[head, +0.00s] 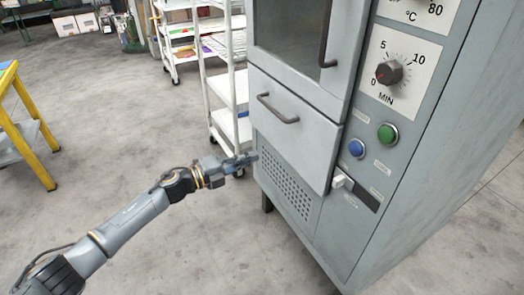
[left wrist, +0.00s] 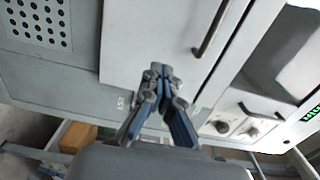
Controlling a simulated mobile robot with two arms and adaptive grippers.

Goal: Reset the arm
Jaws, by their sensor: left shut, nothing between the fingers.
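My left arm comes in from the left in the head view, and its gripper (head: 240,160) is near the lower left front edge of a grey oven-like machine (head: 318,215). In the left wrist view the left gripper (left wrist: 160,72) has its blue-sided fingers together at the tips, with nothing between them. A pale drawer or door panel with a dark handle fills the view behind the fingers. I cannot tell whether the fingertips touch the machine. My right gripper is not in view.
The machine has a drawer handle (head: 278,108), a dial (head: 389,72), a green button (head: 387,134), a blue button (head: 356,148) and a white switch (head: 342,180). A white shelf cart (head: 226,90) stands behind. A yellow-legged table (head: 28,150) is at left. Floor between is clear.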

